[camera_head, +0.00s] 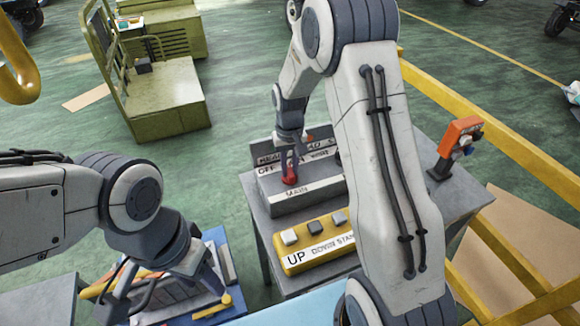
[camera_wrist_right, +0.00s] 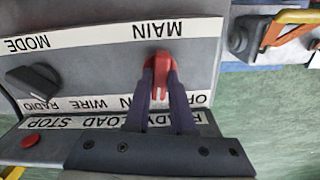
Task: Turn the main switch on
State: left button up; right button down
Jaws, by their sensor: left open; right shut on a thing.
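The main switch is a red handle (camera_head: 290,175) on a grey control box, with the word MAIN on the strip in front of it. An OFF marking is to its left in the head view. My right gripper (camera_head: 289,158) reaches down from above and is shut on the red handle. In the right wrist view its two dark fingers (camera_wrist_right: 161,92) close around the red handle (camera_wrist_right: 160,58), hiding part of the lettering behind it. I cannot tell the switch's setting. My left gripper (camera_head: 160,292) is open, low at the left, away from the switch.
An orange device (camera_head: 460,137) stands at the right. A blue tray (camera_head: 225,310) is below my left gripper. Yellow rails (camera_head: 495,120) border the right.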

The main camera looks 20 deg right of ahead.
aim_at(289, 170)
jog(key=m, duration=0.3)
jog(key=shift+m, duration=0.3)
jog(key=shift+w+m, duration=0.1)
jog(key=shift+m, duration=1.7)
jog(key=shift+r, duration=0.1)
jog(key=c, duration=0.8)
grip_release()
jog(key=shift+o, duration=0.2)
notch_tip(289, 170, up, 10)
jog(key=b, duration=0.1)
jog(key=shift+r+b, duration=0.2)
jog(key=shift+b, duration=0.15)
